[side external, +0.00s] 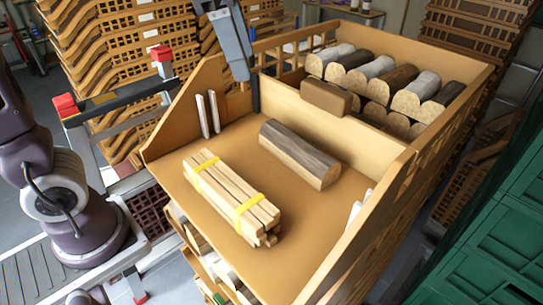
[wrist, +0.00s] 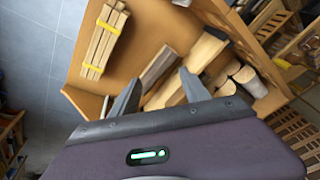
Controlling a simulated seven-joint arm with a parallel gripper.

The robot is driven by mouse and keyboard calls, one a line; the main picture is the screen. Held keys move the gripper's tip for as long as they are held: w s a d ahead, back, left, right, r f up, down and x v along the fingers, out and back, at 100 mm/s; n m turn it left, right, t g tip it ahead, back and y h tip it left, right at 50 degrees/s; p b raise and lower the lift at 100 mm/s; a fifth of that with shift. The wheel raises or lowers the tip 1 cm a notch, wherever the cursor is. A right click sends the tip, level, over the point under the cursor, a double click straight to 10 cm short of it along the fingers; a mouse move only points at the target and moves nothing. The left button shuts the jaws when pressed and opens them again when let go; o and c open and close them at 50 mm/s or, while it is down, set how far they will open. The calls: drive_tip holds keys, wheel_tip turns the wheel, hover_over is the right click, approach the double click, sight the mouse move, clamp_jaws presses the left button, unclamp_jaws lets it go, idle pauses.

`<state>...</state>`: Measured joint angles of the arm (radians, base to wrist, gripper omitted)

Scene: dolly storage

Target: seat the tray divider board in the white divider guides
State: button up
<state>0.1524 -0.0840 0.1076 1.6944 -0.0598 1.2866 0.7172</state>
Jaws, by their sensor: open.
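The tan tray divider board (side external: 375,142) stands upright across the tray behind a half-log, with a brown block (side external: 325,97) on its upper edge. One pair of white divider guides (side external: 208,114) is on the left wall of the tray. White guides (side external: 357,212) also show partly at the right wall. The board stands behind both pairs, apart from them. My gripper (side external: 254,92) is above the tray's left wall, near the board's left end. In the wrist view my gripper (wrist: 159,77) is open, with two separate fingers and nothing clearly held between them.
A strapped bundle of sticks (side external: 232,196) and a dark half-log (side external: 300,154) lie on the front tray floor. Several cut logs (side external: 380,80) are stacked behind the board. Green crates (side external: 490,235) stand at the right, and slatted crates (side external: 130,50) at the back left.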

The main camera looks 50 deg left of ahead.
drive_tip(key=s+a+f+n+t, duration=0.1)
drive_tip(key=s+f+n, duration=0.3)
drive_tip(key=s, duration=0.6)
drive_tip(key=shift+s+a+n+t+y, duration=0.15)
drive_tip(key=shift+a+n+t+y, duration=0.25)
drive_tip(key=shift+n, duration=0.3)
drive_tip(key=s+f+n, duration=0.2)
drive_tip(key=s+f, duration=0.1)
drive_tip(key=s+f+n+t, duration=0.1)
drive_tip(key=f, duration=0.1)
drive_tip(key=shift+s+a, duration=0.4)
drive_tip(key=c, duration=0.3)
wheel_tip(320, 180, up, 9)
drive_tip(key=n+g, duration=0.4)
drive_tip(key=n, duration=1)
hover_over(314, 81)
drive_tip(key=s+a, duration=0.2)
drive_tip(key=s, duration=0.3)
drive_tip(key=w+f+n, duration=0.1)
drive_tip(key=w+d+f+n+g, duration=0.1)
drive_tip(key=w, duration=0.1)
drive_tip(key=w+d+f+n, duration=0.1)
drive_tip(key=n, duration=0.1)
drive_tip(key=shift+w+f+g, duration=0.1)
drive_tip(key=shift+w+g, duration=0.2)
drive_tip(key=shift+w, duration=0.1)
wheel_tip(314, 81, down, 12)
drive_tip(key=shift+d, duration=0.1)
drive_tip(key=shift+c, duration=0.4)
clamp_jaws()
